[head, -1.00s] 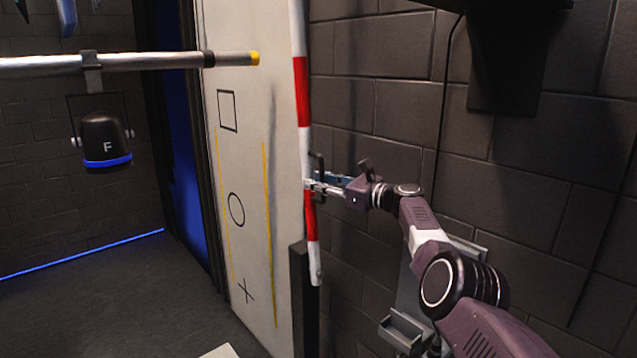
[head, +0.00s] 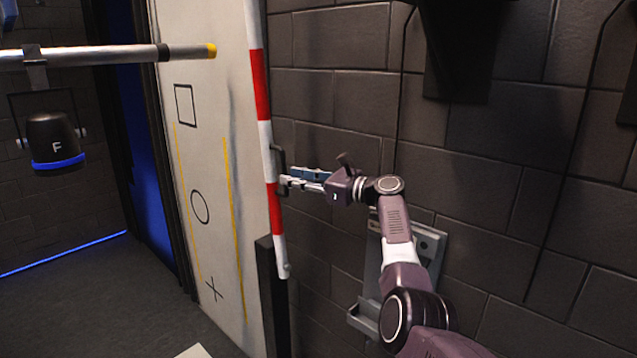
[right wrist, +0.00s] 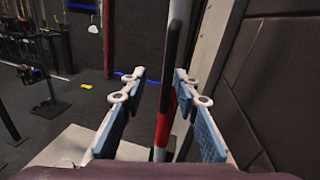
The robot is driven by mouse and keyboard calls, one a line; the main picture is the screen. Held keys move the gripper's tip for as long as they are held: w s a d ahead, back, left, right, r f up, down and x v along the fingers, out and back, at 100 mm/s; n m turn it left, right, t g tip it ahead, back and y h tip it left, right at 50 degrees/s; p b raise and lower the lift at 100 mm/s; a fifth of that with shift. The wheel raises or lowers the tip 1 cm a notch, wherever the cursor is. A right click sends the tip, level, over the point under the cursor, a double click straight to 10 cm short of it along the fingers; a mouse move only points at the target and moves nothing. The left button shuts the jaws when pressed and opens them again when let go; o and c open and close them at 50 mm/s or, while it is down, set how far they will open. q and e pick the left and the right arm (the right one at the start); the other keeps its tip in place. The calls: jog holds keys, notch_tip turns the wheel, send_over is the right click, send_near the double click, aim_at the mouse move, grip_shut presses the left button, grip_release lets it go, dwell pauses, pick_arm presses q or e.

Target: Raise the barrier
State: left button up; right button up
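The barrier (head: 262,85) is a red and white striped pole. It stands nearly upright beside a pale panel, slightly tilted, with a dark handle (head: 281,158) on its side. My right gripper (head: 284,181) is at the pole's lower part, by the handle. In the right wrist view the pole (right wrist: 164,118) and dark handle bar run between the two spread fingers of my right gripper (right wrist: 160,85). A gap shows on the left side; contact on the right is hard to tell. My left gripper is not in view.
The pale panel (head: 205,130) bears a square, a circle and a cross. A lamp marked F (head: 52,140) hangs from a horizontal bar (head: 100,55) at the left. A dark post (head: 268,290) stands by the pole's foot. A grey bracket (head: 365,310) is on the brick wall.

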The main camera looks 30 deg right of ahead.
jog(key=v, duration=0.7)
jog(key=shift+d, duration=0.1)
